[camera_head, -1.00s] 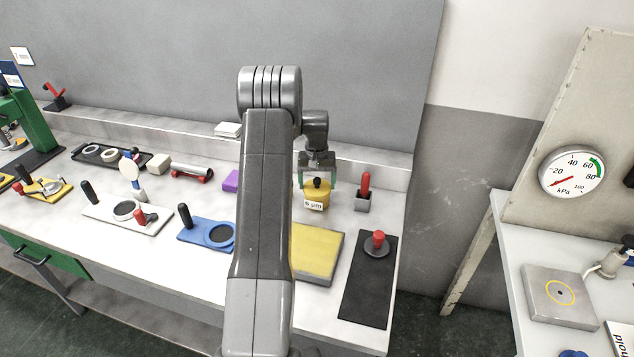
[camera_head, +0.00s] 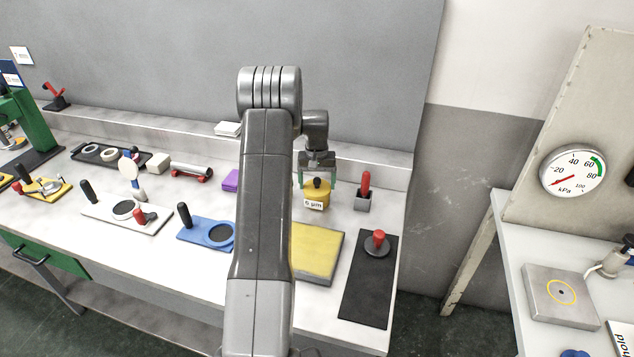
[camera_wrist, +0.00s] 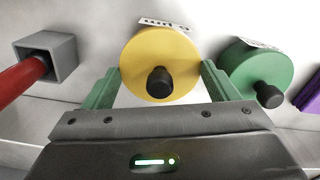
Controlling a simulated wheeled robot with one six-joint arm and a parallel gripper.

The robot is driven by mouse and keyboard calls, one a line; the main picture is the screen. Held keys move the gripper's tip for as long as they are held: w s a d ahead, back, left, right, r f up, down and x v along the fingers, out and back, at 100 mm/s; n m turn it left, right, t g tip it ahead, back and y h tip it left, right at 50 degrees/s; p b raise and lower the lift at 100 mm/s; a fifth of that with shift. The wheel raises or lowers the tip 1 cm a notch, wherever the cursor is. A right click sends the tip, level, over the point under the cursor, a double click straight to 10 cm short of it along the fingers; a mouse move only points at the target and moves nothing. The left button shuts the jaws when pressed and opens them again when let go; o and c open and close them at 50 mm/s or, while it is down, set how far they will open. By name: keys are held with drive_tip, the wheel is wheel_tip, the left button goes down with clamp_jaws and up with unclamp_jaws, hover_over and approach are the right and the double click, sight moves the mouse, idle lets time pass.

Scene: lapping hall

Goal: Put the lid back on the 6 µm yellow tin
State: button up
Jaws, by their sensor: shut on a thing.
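The yellow tin (camera_head: 313,205) with a "6 µm" label stands on the bench, just right of my arm in the head view. Its yellow lid with a black knob (camera_head: 317,187) is at the top of the tin, and I see no gap between them. The lid also shows in the wrist view (camera_wrist: 140,62), with the knob below its middle. My gripper (camera_head: 318,178) points down over the tin, its green fingers on opposite sides of the lid. In the wrist view my gripper (camera_wrist: 160,92) is shut across it. The exact contact at the fingertips is hard to see.
A green tin (camera_wrist: 257,68) stands close beside one finger. A grey holder with a red handle (camera_head: 363,200) is on the other side. A yellow plate (camera_head: 318,255) and a black mat with a red-knobbed weight (camera_head: 376,243) lie in front. The back wall is close behind.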

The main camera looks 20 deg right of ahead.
idle(0.9)
drive_tip(key=o, duration=1)
drive_tip(key=shift+r, duration=0.15)
drive_tip(key=shift+r+p, duration=1.75)
drive_tip(key=shift+r, duration=1.65)
clamp_jaws()
